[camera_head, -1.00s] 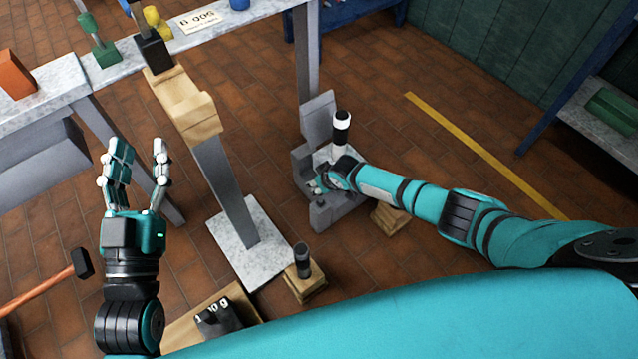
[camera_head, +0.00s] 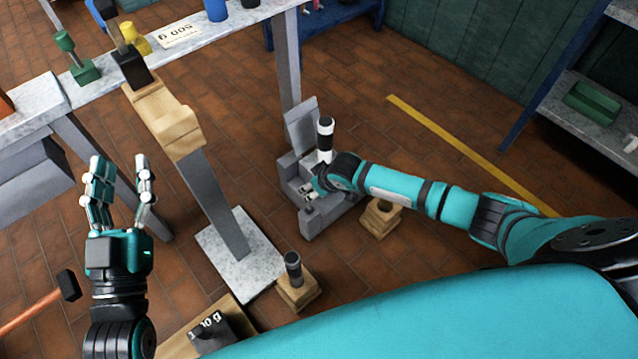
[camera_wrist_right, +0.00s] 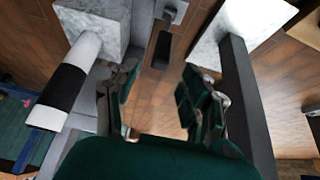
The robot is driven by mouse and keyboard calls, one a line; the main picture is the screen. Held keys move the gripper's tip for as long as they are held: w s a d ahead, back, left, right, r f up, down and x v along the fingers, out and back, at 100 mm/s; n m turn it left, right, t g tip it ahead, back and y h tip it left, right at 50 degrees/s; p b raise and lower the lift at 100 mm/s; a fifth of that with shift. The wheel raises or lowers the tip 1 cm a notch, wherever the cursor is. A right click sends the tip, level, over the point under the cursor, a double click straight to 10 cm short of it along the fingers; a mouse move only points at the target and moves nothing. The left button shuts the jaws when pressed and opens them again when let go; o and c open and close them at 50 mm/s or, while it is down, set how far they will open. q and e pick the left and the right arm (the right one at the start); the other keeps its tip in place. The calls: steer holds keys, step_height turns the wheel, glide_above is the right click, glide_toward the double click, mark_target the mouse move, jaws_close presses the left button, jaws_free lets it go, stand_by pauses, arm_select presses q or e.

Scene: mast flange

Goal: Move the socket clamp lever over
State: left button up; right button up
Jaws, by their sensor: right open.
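The grey socket clamp (camera_head: 325,222) stands on the floor right of centre, with a black-and-white cylinder (camera_head: 325,140) upright in it. The cylinder also shows at the left of the right wrist view (camera_wrist_right: 68,85). A bar with a dark grip (camera_wrist_right: 161,50), which looks like the lever, lies ahead between my right fingers in that view. My right gripper (camera_wrist_right: 158,90) is open and does not visibly touch the bar. In the head view, my right gripper (camera_head: 318,184) is at the clamp, its fingers partly hidden. My left gripper (camera_head: 120,185) is open and empty, away at the left.
A grey post on a pale stone base (camera_head: 210,245) stands left of the clamp. Wooden blocks (camera_head: 298,297) (camera_head: 380,222) stand near it. A stone-topped bench (camera_head: 180,50) runs behind. Open floor lies right of the clamp, around the yellow line (camera_head: 460,155).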

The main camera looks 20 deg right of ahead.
steer(key=shift+v, duration=2)
steer(key=shift+a, duration=0.1)
